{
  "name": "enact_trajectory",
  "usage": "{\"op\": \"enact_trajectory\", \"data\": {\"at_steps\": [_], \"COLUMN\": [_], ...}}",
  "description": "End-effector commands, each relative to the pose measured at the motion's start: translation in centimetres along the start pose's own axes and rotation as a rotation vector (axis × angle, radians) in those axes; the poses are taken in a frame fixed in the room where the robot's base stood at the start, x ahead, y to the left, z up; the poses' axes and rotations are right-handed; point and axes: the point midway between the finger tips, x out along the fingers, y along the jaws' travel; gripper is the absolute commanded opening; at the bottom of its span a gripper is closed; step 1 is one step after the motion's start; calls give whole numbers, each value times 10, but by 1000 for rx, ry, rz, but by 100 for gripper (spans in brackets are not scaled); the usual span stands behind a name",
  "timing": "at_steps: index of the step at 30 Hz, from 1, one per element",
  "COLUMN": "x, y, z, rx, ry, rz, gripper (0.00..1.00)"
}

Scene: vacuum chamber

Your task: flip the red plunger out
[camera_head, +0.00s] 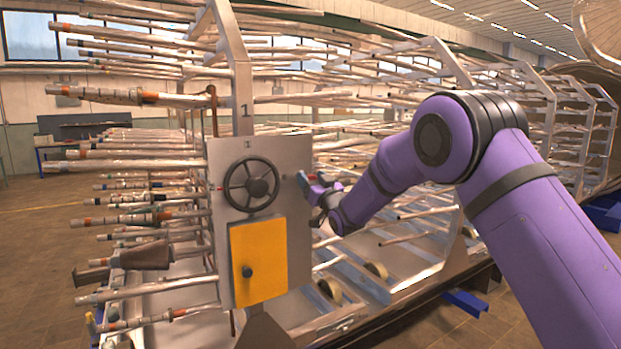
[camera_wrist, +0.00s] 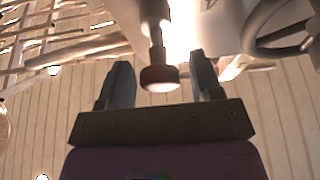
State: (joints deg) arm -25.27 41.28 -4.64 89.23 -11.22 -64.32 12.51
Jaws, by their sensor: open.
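The red plunger (camera_wrist: 158,80) shows in the wrist view as a dark red round knob on a metal stem. Its stem runs up toward the light panel. My gripper (camera_wrist: 160,68) is open, with one finger on each side of the knob and stem. Gaps show between the knob and both fingers, so it is not gripped. In the head view my gripper (camera_head: 312,186) is at the right edge of the grey panel (camera_head: 292,235), right of the handwheel. The plunger is small and mostly hidden by the fingers there.
A dark handwheel (camera_head: 252,184) and a yellow door (camera_head: 259,262) with a black knob are on the panel. The handwheel (camera_wrist: 285,30) is also at the right of the wrist view. Racks of long metal tubes (camera_head: 130,95) extend behind and left of the panel.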

Motion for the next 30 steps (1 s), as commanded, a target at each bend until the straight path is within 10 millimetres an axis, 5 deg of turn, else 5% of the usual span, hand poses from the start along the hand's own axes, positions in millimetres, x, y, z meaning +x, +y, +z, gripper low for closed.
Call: {"op": "enact_trajectory", "data": {"at_steps": [15, 30], "x": [-85, -95], "y": [0, 0], "z": [0, -1], "rx": [0, 0], "ry": [0, -1], "rz": [0, 1], "gripper": [59, 59]}}
